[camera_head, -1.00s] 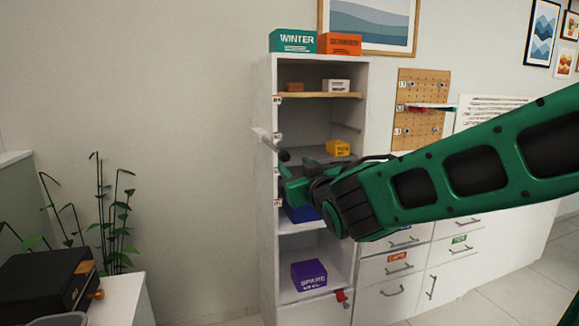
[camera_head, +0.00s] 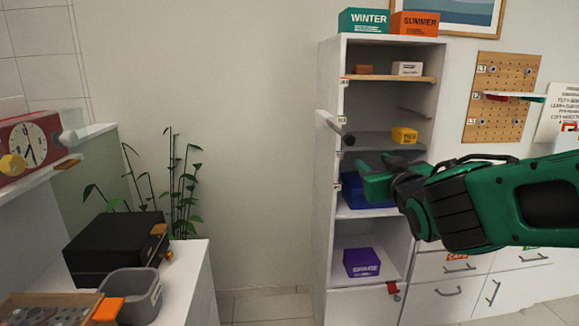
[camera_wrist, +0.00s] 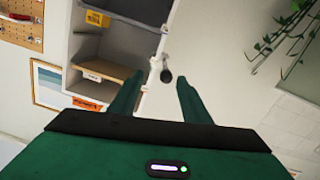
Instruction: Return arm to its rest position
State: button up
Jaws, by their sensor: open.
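My gripper (camera_head: 374,181) is green and reaches in from the right in the head view, in front of the open wardrobe (camera_head: 329,200). In the wrist view its two green fingers (camera_wrist: 155,97) are apart with nothing between them. A rod with a dark round end (camera_head: 348,139) sticks out from the wardrobe's left side, above my gripper. The rod also shows beyond the fingertips in the wrist view (camera_wrist: 165,75). My arm hides part of the lower shelves and a blue box (camera_head: 352,188).
The wardrobe holds a yellow box (camera_head: 404,135) and a purple box (camera_head: 361,262). Teal (camera_head: 364,20) and orange (camera_head: 414,23) boxes stand on top. At left are a black box (camera_head: 115,248), a grey bin (camera_head: 131,295) and a red clock (camera_head: 28,145).

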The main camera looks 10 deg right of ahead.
jog(key=s+d+f+m+g+h, duration=0.1)
jog(key=s+d+f+m+g, duration=0.1)
jog(key=s+d+f+g, duration=0.4)
jog(key=s+d+f+m+g+h, duration=0.2)
jog(key=s+d+f+m+g, duration=0.15)
jog(key=d+f, duration=0.5)
jog(key=s+f+m+g+y, duration=0.1)
jog(key=s+f+g+y, duration=0.1)
jog(key=s, duration=0.9)
jog(key=s+f+m+g+y, duration=0.1)
jog(key=s+f+g, duration=0.3)
jog(key=s, duration=0.8)
jog(key=shift+s+g+y, duration=0.3)
jog(key=shift+g+y, duration=0.3)
jog(key=shift+g, duration=0.35)
jog(key=shift+d+m, duration=0.1)
jog(key=shift+m, duration=0.15)
jog(key=shift+w+f, duration=0.3)
jog(key=shift+w, duration=0.3)
